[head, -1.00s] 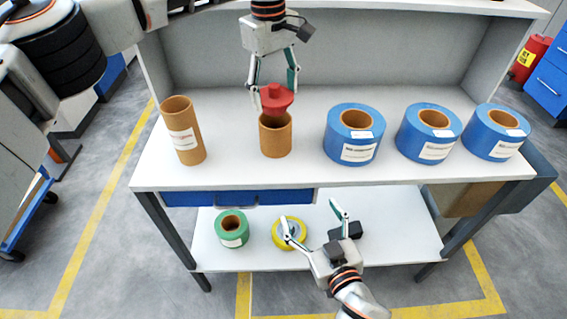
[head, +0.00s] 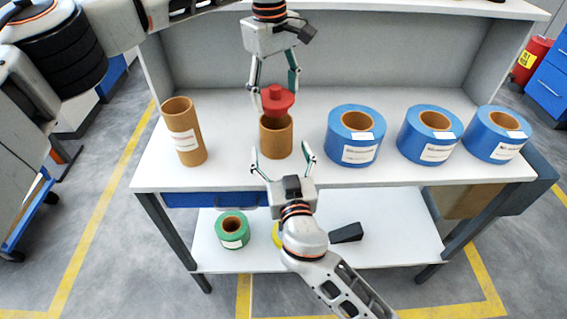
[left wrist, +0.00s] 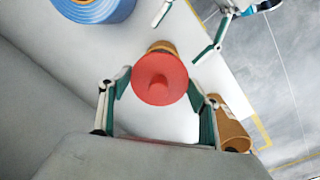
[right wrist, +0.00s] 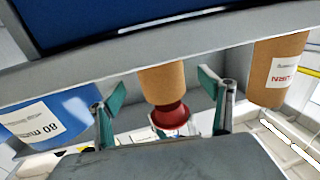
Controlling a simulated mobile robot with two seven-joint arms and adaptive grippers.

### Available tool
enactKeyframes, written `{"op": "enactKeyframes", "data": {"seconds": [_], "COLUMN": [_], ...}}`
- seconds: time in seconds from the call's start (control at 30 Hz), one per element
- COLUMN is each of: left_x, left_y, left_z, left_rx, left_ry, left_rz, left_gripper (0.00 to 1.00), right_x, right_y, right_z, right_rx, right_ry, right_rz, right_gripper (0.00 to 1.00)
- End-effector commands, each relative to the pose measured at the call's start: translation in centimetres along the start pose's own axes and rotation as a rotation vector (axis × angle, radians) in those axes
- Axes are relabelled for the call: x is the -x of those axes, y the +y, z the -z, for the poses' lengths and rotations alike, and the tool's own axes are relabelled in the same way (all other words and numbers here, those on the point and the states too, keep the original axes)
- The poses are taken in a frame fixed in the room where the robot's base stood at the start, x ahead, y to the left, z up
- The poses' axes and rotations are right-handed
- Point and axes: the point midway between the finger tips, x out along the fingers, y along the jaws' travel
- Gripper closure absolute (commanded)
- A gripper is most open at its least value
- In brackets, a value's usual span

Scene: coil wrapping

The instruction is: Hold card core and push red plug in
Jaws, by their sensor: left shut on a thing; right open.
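The brown card core (head: 276,140) stands upright on the white bench top. The red plug (head: 277,100) sits at its upper mouth; how far it is inside, I cannot tell. My left gripper (head: 274,96) is shut on the red plug from above. The plug also shows between its fingers in the left wrist view (left wrist: 160,78), hiding most of the core. My right gripper (head: 281,153) is open at the front of the core, its fingers spread to either side. In the right wrist view, the core (right wrist: 163,82) lies between and beyond the open fingers, apart from them.
A taller card tube (head: 184,135) stands to the left. Several blue rolls (head: 354,140) stand to the right. The lower shelf holds a green roll (head: 232,230), a partly hidden yellow roll and a black block (head: 346,233).

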Motion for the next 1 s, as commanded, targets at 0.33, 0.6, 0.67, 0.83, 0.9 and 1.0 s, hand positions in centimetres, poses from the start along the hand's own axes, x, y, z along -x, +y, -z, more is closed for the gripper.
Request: {"op": "enactKeyframes", "data": {"seconds": [0.33,0.6,0.67,0.83,0.9,1.0], "left_x": [0.0,0.0,0.0,0.0,0.0,0.0], "left_y": [0.0,0.0,0.0,0.0,0.0,0.0], "left_z": [0.0,0.0,0.0,0.0,0.0,0.0], "left_rx": [0.000,0.000,0.000,0.000,0.000,0.000], "left_ry": [0.000,0.000,0.000,0.000,0.000,0.000], "left_rz": [0.000,0.000,0.000,0.000,0.000,0.000], "left_gripper": [0.60,0.60,0.60,0.60,0.60,0.60], "right_x": [-5.5,-6.9,-7.0,-6.9,-6.9,-6.9], "right_y": [0.0,0.0,0.0,0.0,0.0,0.0], "right_z": [0.0,0.0,0.0,0.0,0.0,0.0], "right_rx": [0.002,0.000,0.000,0.000,0.000,0.000], "right_ry": [0.000,-0.001,-0.001,-0.001,-0.001,-0.001], "right_rz": [0.001,0.000,0.000,0.000,0.000,0.000], "right_gripper": [0.20,0.20,0.20,0.20,0.36,0.62]}}
